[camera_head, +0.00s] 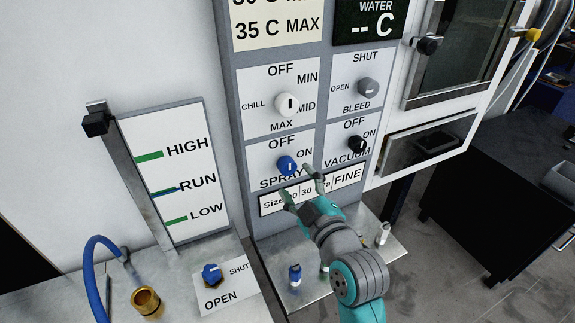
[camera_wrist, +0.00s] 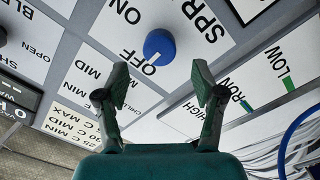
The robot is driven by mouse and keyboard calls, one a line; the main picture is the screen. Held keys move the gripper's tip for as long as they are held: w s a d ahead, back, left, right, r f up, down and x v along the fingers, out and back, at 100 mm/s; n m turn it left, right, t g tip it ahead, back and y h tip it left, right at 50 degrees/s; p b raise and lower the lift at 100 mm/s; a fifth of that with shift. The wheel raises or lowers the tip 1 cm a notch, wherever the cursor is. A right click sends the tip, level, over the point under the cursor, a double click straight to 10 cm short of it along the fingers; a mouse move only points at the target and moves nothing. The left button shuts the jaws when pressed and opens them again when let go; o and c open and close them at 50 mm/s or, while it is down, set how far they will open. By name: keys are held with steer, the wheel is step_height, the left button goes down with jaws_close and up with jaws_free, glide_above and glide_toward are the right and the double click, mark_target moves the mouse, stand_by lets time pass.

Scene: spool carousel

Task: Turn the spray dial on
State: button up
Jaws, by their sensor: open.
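The spray dial (camera_head: 287,165) is a blue round knob on a white plate labelled OFF, ON and SPRAY. In the wrist view the dial (camera_wrist: 159,46) shows upside down, beyond and between my fingertips, with a small pale mark that seems to face OFF; its exact setting is hard to read. My gripper (camera_head: 298,184) is open and empty, with its fingers in front of the plate, just below and right of the dial in the head view. In the wrist view my gripper (camera_wrist: 160,72) has its two fingers wide apart, neither visibly touching the dial.
The chill dial (camera_head: 286,104) is above, the bleed dial (camera_head: 368,88) upper right, and the black vacuum dial (camera_head: 357,145) to the right. A size label (camera_head: 346,178) sits below. Small items stand on the metal shelf (camera_head: 330,262). A blue valve knob (camera_head: 212,274) is lower left.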

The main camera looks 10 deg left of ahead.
mark_target(289, 170)
steer(key=x, duration=0.6)
steer(key=shift+w+a, duration=0.1)
steer(key=shift+w, duration=0.1)
steer(key=c, duration=1.1)
